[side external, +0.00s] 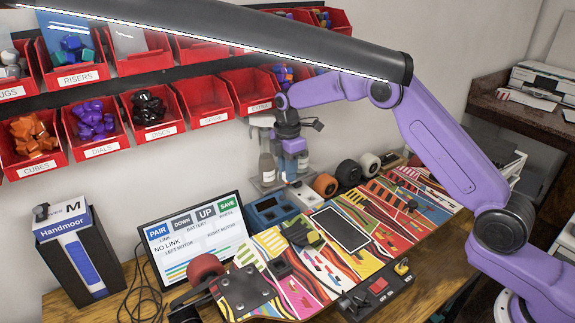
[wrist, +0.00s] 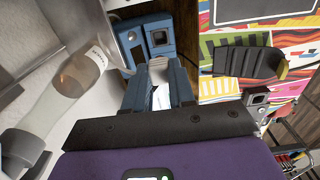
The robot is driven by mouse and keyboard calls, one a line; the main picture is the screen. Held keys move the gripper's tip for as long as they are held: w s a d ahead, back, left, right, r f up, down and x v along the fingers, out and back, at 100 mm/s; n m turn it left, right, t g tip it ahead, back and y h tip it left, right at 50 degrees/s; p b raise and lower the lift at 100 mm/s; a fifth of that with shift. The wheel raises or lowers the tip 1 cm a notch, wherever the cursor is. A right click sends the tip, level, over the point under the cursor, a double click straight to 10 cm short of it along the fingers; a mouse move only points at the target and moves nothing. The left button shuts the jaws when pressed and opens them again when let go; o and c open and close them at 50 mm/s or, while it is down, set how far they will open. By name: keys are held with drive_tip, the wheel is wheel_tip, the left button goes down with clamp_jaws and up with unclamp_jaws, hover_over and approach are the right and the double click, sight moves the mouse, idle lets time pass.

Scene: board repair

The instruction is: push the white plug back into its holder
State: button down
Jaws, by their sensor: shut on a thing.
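My gripper (wrist: 160,72) is shut on the white plug (wrist: 158,68), whose ridged end shows between the blue-grey fingers in the wrist view. In the side view my gripper (side external: 292,176) hangs fingers down over the back of the bench, and the plug cannot be made out there. A blue housing (wrist: 131,56) with a square dark socket, which looks like the holder, lies just beyond the fingertips in the wrist view. It also shows in the side view as a blue box (side external: 262,219) below and left of my gripper. Whether the plug touches it is unclear.
Clear bottles (wrist: 78,80) stand close to the left of my gripper. A colourful patterned deck (side external: 390,215) lies to the right, with a dark ridged part (wrist: 243,63) on it. Wheels (side external: 326,184) line the back. A screen (side external: 200,240) stands at left; red bins hang above.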

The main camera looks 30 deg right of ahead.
drive_tip(key=shift+f, duration=3.3)
drive_tip(key=shift+f, duration=1.7)
idle(1.2)
drive_tip(key=c, duration=0.6)
unclamp_jaws()
drive_tip(key=shift+r, duration=0.85)
